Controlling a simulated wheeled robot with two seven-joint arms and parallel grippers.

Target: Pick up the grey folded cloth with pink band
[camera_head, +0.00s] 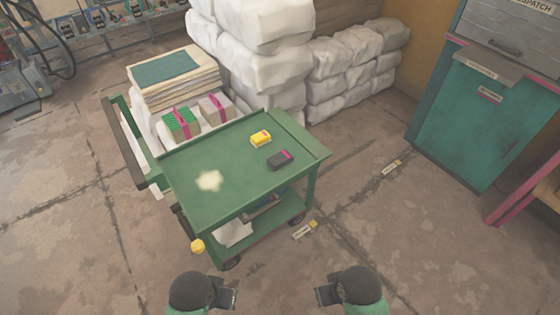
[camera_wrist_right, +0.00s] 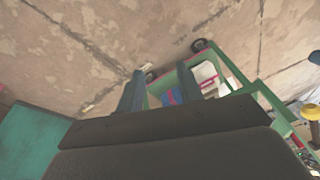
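A dark grey folded cloth (camera_head: 280,160) with a pink band at one end lies on the green cart top (camera_head: 225,205), near its right edge. A yellow folded cloth (camera_head: 260,139) with a pinkish band lies just behind it. My left gripper (camera_head: 230,298) and right gripper (camera_head: 322,296) are at the bottom of the head view, in front of the cart and apart from the cloths. In the right wrist view my right gripper (camera_wrist_right: 160,90) shows two separated fingers with nothing held between them. The left fingers are too small to judge.
White sacks (camera_head: 265,75) stand behind; a teal cabinet (camera_head: 480,125) stands right. Floor between cart and cabinet is mostly clear.

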